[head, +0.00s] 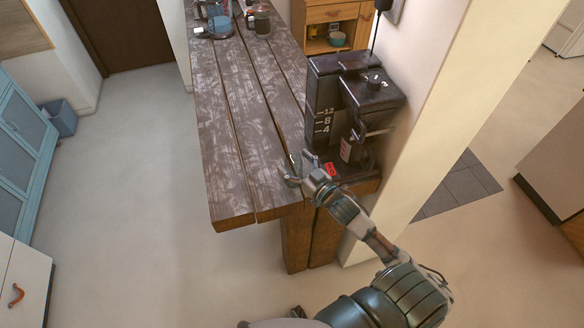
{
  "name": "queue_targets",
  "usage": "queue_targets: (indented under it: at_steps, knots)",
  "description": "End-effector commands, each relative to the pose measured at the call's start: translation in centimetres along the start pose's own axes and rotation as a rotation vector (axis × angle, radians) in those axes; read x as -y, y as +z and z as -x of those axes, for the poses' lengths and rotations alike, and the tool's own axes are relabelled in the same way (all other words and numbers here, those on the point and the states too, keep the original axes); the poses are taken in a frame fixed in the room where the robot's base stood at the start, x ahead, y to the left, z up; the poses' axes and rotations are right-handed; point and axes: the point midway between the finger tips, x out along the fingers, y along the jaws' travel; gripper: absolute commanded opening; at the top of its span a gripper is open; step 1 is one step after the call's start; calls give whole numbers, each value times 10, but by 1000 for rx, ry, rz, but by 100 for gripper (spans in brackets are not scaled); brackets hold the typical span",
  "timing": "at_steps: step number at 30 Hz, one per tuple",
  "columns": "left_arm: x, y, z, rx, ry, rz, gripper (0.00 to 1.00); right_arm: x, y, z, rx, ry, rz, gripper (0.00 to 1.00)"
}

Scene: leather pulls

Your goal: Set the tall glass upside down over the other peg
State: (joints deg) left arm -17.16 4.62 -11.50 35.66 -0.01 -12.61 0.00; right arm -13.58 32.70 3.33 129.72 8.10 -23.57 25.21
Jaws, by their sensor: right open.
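I cannot make out a tall glass or a peg for certain in the head view. At the far end of the wooden table (240,130) stands a bluish clear vessel (219,20), cut off by the top edge, with a dark jar or cup (262,20) to its right. These are too small to tell more. My right gripper (289,172) is open at the table's near right part, beside the coffee machine and far from those vessels. I see nothing between its fingers.
A black coffee machine (325,95) stands at the table's right edge, against a wall corner (440,110). A wooden cabinet (330,14) with a teal bowl (337,39) is behind. The near tabletop is mostly bare. Open floor (140,170) lies left of the table.

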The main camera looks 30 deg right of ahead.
Motion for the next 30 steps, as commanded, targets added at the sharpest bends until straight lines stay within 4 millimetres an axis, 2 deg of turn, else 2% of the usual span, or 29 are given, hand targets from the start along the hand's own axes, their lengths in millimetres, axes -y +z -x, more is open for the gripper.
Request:
queue_targets:
  at_steps: [3,10,11,21,30]
  knots:
    - [3,1,2,1,-3,-1,0,-1,0,-12,1,0,1,88]
    - [2,1,2,2,-3,0,0,-1,1,-14,1,0,1,88]
    - [2,1,2,2,-2,0,0,-1,1,-14,1,0,1,86]
    - [-3,1,2,2,3,2,0,1,0,-14,1,0,3,1]
    - [0,1,2,3,0,2,0,-1,-1,-13,-1,0,1,0]
